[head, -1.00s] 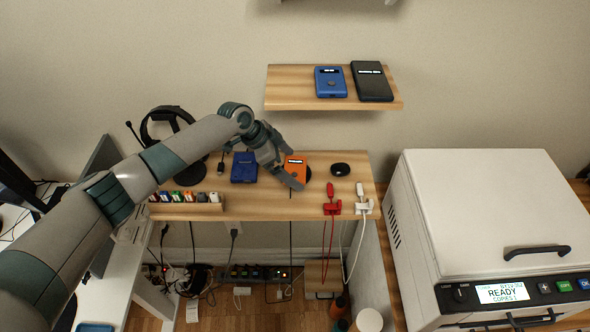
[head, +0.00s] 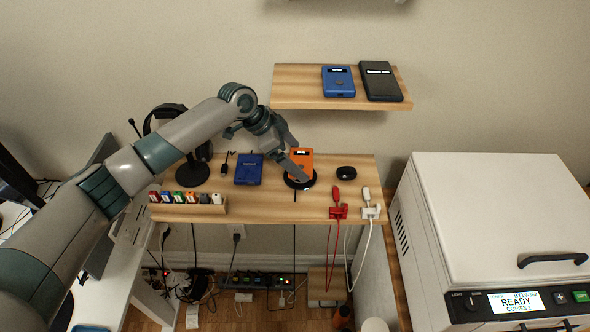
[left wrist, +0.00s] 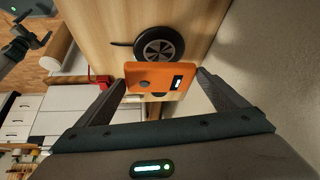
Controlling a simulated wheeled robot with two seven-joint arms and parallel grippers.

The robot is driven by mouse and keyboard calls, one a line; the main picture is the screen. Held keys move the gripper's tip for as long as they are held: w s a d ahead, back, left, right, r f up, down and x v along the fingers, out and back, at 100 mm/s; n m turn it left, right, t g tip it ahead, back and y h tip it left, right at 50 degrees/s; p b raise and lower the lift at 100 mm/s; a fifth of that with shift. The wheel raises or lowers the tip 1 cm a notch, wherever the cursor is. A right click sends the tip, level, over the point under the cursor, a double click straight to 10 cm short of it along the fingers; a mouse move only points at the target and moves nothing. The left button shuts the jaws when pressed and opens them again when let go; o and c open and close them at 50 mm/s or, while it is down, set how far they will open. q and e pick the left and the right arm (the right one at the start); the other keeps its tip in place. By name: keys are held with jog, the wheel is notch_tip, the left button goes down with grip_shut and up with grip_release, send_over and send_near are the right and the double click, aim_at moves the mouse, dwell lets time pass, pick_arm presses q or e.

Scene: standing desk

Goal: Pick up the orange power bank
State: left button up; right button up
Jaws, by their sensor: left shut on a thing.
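The orange power bank (head: 301,160) is held between the fingers of my left gripper (head: 297,168) at the middle of the wooden desk shelf. In the left wrist view the power bank (left wrist: 160,77) sits between both fingertips, with its small display and button facing the camera. My left gripper (left wrist: 160,85) is shut on it. A round black pad (head: 300,182) shows below it in the head view; the gap between them is hard to judge. A dark jointed part at the upper left of the left wrist view looks like my right gripper (left wrist: 22,42); its jaws are unclear.
A blue power bank (head: 249,169) lies to the left, a black puck (head: 346,173) to the right. Red (head: 338,211) and white (head: 371,211) cable holders are at the front edge. An upper shelf (head: 300,88) holds blue and black devices. A headset stand (head: 192,174) stands left.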

pick_arm(q)
notch_tip(320, 180, up, 2)
jog(key=shift+r+b, duration=0.1)
jog(key=shift+b, duration=0.35)
jog(key=shift+c, duration=0.2)
pick_arm(e)
notch_tip(320, 180, down, 5)
jog(key=b, duration=0.3)
pick_arm(q)
jog(key=s+b, duration=0.1)
jog(key=s, duration=1.8)
jog(key=shift+s+a, duration=0.2)
jog(key=shift+s, duration=0.15)
pick_arm(e)
jog(key=w+a+t, duration=0.2)
jog(key=w, duration=0.5)
jog(key=shift+a+r+y, duration=0.3)
jog(key=shift+a+r, duration=0.1)
jog(key=shift+s, duration=0.2)
pick_arm(q)
jog(key=shift+r, duration=0.1)
pick_arm(e)
jog(key=shift+f, duration=0.1)
